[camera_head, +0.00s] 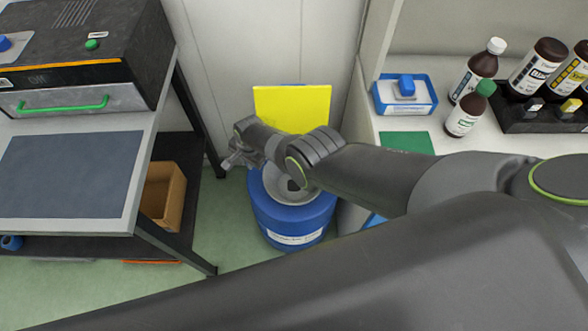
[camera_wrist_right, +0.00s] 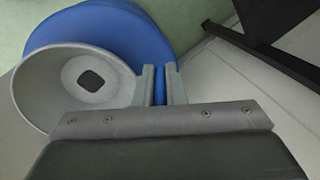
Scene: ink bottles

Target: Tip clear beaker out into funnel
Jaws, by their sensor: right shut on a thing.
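My right gripper (camera_head: 238,157) reaches in from the right and is above the left rim of the funnel. It is shut on a small greyish, see-through thing, most likely the clear beaker; its outline and tilt are hard to make out. The grey funnel (camera_head: 272,181) sits on top of a blue drum (camera_head: 290,226) and is partly hidden by my arm. In the right wrist view the funnel (camera_wrist_right: 105,93) shows wide open with a dark hole at its bottom, left of my fingers (camera_wrist_right: 163,84). The beaker cannot be made out there. My left gripper is not in view.
A yellow panel (camera_head: 293,108) stands behind the drum. A bench with a dark machine (camera_head: 80,55) and a cardboard box (camera_head: 163,194) below is at left. The right counter (camera_head: 378,122) holds brown bottles (camera_head: 468,115), a blue-and-white box (camera_head: 405,95) and a green mat (camera_head: 407,142).

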